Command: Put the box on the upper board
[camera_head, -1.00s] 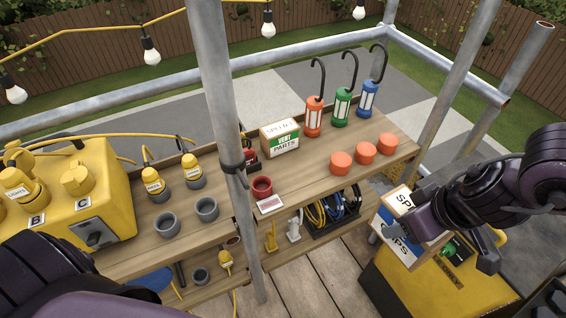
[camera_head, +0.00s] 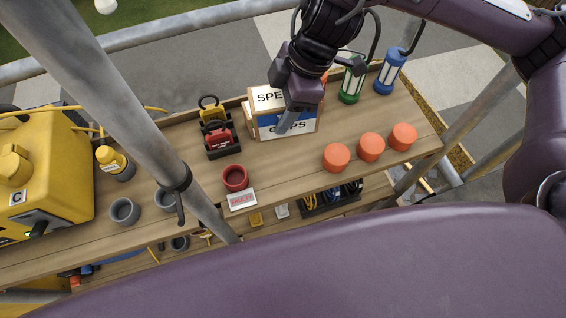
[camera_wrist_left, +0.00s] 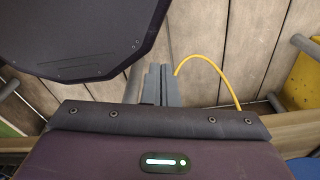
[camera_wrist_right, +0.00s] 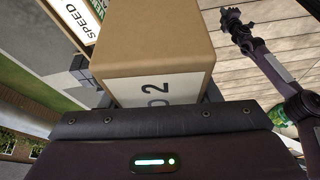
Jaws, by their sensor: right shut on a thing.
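In the right wrist view the box (camera_wrist_right: 160,38) fills the space between the fingers, with a white label marked "2". I cannot tell whether its underside touches the board. My left gripper (camera_wrist_left: 161,85) shows only in the left wrist view, with its fingers together and empty above floor planks.
Another box (camera_wrist_right: 78,22) stands close beside the held one. Green (camera_head: 352,85) and blue (camera_head: 390,72) lanterns stand to the right, orange caps (camera_head: 370,147) in front. A red cup (camera_head: 235,177) and a steel pole (camera_head: 130,110) are to the left.

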